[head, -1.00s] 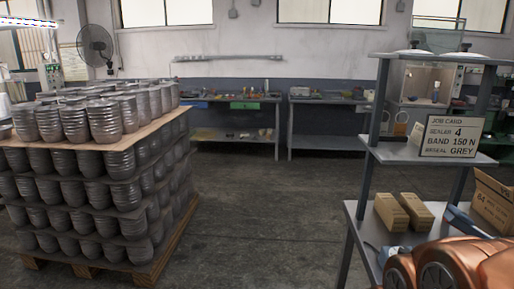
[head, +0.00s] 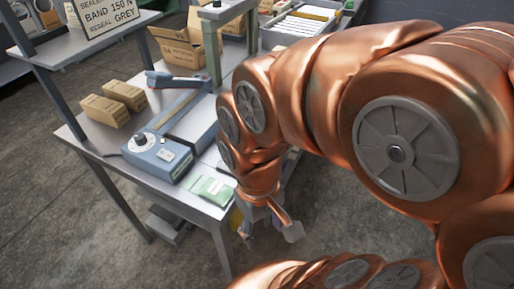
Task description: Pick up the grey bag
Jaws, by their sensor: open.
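My gripper (head: 268,232) hangs at the end of my copper-coloured arm, just off the near right corner of the workbench. Its two fingers are spread apart with nothing visible between them. I cannot make out a grey bag for certain in the head view. A flat green-and-white packet (head: 212,189) lies on the bench's near corner, left of my gripper. A pale flat patch beside it is partly hidden by my arm, and I cannot tell what it is. The job card (head: 108,12) above reads "RESEAL GREY".
A blue sealer (head: 160,158) with a dial and long bar takes up the middle of the bench (head: 150,111). Two small brown boxes (head: 103,111) lie left of it. An open carton (head: 178,48) and a white-filled tray (head: 303,25) stand behind. Floor at the lower left is clear.

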